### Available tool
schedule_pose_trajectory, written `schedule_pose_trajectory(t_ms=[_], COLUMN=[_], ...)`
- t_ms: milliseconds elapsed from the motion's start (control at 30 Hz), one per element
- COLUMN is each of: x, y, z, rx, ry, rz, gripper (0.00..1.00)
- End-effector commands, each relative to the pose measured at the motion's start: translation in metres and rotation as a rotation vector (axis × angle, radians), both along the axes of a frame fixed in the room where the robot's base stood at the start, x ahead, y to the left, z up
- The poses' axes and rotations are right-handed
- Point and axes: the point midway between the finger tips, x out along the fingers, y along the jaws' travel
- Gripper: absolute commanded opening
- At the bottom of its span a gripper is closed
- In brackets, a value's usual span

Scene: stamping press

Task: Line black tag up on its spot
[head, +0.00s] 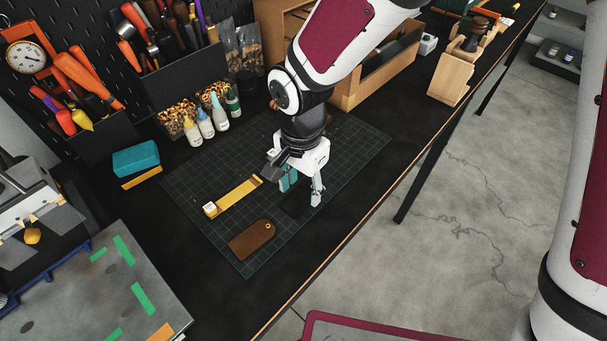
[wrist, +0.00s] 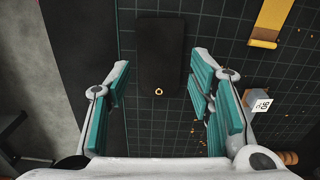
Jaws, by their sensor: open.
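The black tag (wrist: 160,45) lies flat on the dark green gridded cutting mat (head: 346,147), with a small brass ring at its near end in the wrist view. In the head view the tag (head: 294,210) is a dark patch under my gripper (head: 301,191), partly hidden by the fingers. My gripper (wrist: 161,68) is open, its teal-padded fingers spread on either side of the tag with gaps to both long edges. No marked spot for the black tag can be made out. A brown tag (head: 250,240) with a brass ring lies on the mat's front part.
A brass strip (head: 240,192) with a small white numbered block (head: 210,208) lies left of my gripper. Glue bottles (head: 206,124) and a wooden box (head: 346,92) stand behind. The stamping press plate is at front left. The mat's right part is clear.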

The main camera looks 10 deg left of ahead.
Motion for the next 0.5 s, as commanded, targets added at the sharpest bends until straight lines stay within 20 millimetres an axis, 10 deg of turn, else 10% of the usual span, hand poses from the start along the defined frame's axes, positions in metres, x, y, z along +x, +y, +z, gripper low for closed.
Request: schedule_pose_trajectory(t_ms=[133,267,500], x=[0.0008,-0.0006,-0.0005], y=[-0.0002,0.0000,-0.0002], z=[-0.0173,-0.0133,-0.0118], rx=[0.000,0.000,0.000], ry=[0.001,0.000,0.000], rz=[0.001,0.000,-0.001], gripper=[0.46,0.17,0.17])
